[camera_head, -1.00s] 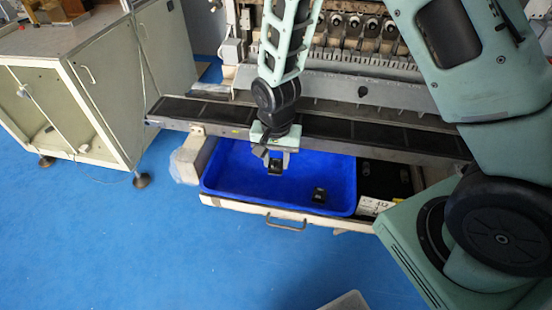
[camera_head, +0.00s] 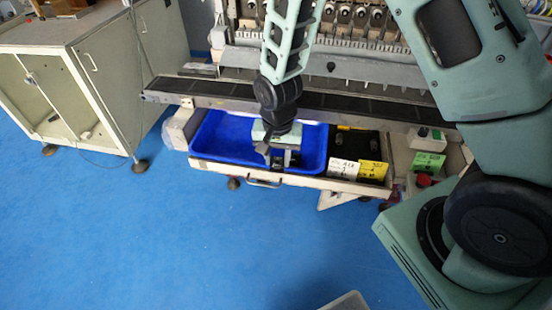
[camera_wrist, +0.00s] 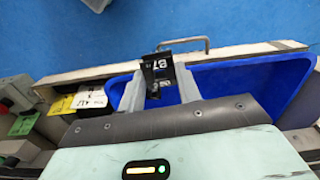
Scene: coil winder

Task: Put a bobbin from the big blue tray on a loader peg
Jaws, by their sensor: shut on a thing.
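My gripper (camera_head: 279,160) is shut on a small black bobbin (camera_wrist: 153,77), which shows between the two grey fingers in the wrist view, with white "B7" marking on it. In the head view my gripper hangs over the front right part of the big blue tray (camera_head: 222,135); the held bobbin is small and dark there. The tray's left part looks empty. Another small dark shape (camera_head: 291,158) shows at the gripper's right side; I cannot tell whether it is a second bobbin. I cannot make out the loader pegs for certain.
A long dark-topped rail (camera_head: 330,104) runs above the tray's back. To the right are a black tray (camera_head: 352,145), white and yellow labels (camera_head: 372,170) and a control box (camera_head: 427,138). A cabinet (camera_head: 85,75) stands at left.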

